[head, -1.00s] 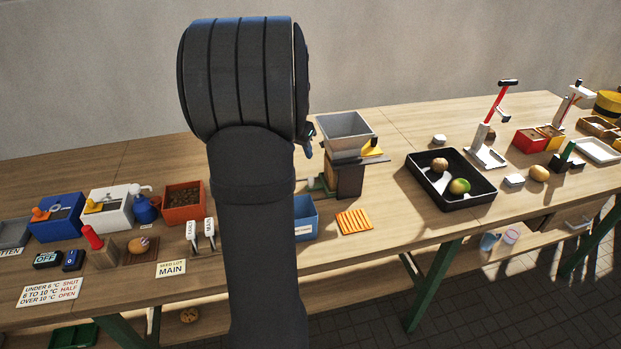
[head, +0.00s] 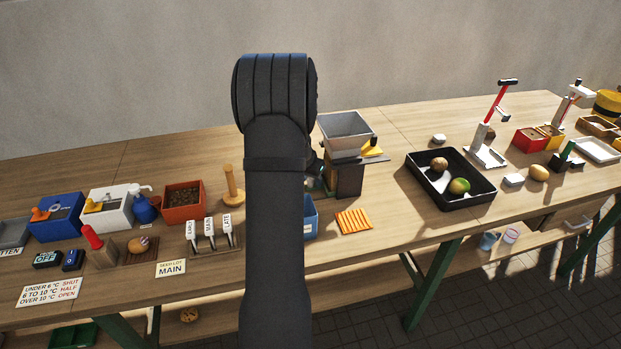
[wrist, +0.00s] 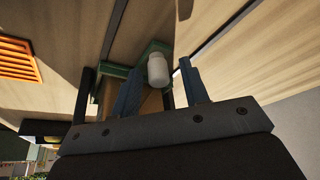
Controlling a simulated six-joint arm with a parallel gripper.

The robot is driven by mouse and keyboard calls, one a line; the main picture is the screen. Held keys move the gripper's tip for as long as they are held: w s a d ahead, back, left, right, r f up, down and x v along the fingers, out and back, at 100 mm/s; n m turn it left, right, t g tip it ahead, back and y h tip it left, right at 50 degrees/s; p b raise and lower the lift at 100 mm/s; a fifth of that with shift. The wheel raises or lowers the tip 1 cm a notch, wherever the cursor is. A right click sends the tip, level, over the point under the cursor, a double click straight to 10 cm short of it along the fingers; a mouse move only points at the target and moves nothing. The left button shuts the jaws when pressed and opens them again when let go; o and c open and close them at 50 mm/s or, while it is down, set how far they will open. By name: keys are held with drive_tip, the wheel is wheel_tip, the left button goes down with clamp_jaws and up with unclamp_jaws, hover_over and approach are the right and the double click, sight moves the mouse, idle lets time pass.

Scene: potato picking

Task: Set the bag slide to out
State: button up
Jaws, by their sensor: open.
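In the wrist view a pale cylindrical knob (wrist: 157,70) stands on a green slide part (wrist: 135,77), which I take to be the bag slide. My gripper (wrist: 161,66) is open, with its two blue fingers on either side of the knob in the picture. I cannot tell whether they touch it or how deep they reach. In the head view my arm hides most of the gripper and the slide, to the left of the dark brown stand (head: 349,181) under the grey hopper (head: 346,146).
A blue bin (head: 311,218) is partly hidden behind my arm. An orange slatted piece (head: 354,221) lies in front of the stand. Labelled levers (head: 210,232) stand left of my arm. A black tray (head: 425,181) with two round items is to the right.

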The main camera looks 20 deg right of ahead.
clamp_jaws()
drive_tip(key=a, duration=1.3)
drive_tip(key=shift+a, duration=0.2)
drive_tip(key=shift+c, duration=0.2)
unclamp_jaws()
drive_tip(key=shift+a, duration=0.15)
drive_tip(key=shift+o, duration=0.2)
drive_tip(key=v, duration=1.7)
drive_tip(key=shift+r, duration=0.15)
